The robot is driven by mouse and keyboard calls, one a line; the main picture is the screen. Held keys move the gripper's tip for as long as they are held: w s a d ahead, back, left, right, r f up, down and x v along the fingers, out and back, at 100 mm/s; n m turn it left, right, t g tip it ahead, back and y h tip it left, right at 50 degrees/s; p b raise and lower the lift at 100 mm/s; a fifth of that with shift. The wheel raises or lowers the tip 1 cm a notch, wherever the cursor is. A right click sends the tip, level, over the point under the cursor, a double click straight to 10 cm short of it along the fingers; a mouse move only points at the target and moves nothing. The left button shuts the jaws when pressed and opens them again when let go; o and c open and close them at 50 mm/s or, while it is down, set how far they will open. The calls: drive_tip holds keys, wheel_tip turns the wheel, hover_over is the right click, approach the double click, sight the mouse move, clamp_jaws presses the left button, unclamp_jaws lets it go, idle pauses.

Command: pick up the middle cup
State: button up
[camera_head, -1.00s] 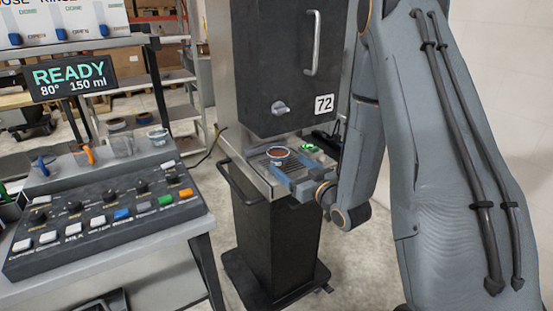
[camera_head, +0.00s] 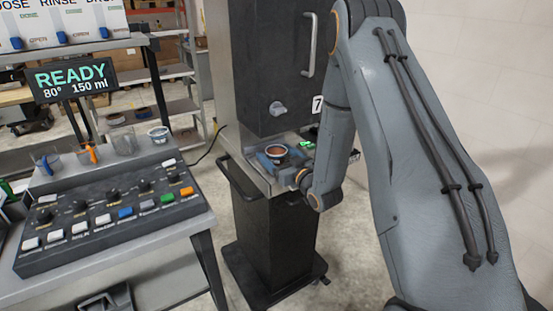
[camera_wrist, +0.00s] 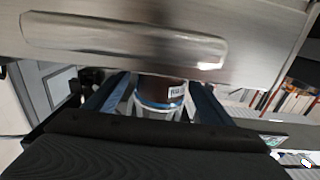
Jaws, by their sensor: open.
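A small cup (camera_head: 276,151) with a brown top stands upright on the drip tray of the dispenser. In the wrist view the cup (camera_wrist: 160,92) shows a white label and a blue band between the two fingers. My gripper (camera_head: 275,157) is open, with its blue fingers low at the cup's sides. In the wrist view the gripper (camera_wrist: 157,98) has one finger left and one right of the cup, with gaps visible. The cup's base is partly hidden by my gripper. I cannot tell whether this is the middle cup of a row.
The dark dispenser body (camera_head: 265,70) hangs close above the cup. Its drip tray (camera_head: 248,162) has a dark handle in front. A button console (camera_head: 110,215) stands left, with several cups behind it, including a pale one (camera_head: 158,135). Floor is open between console and dispenser.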

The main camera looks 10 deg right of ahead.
drive_tip(key=c, duration=1.4)
drive_tip(key=shift+o, duration=0.2)
drive_tip(key=shift+r, duration=0.1)
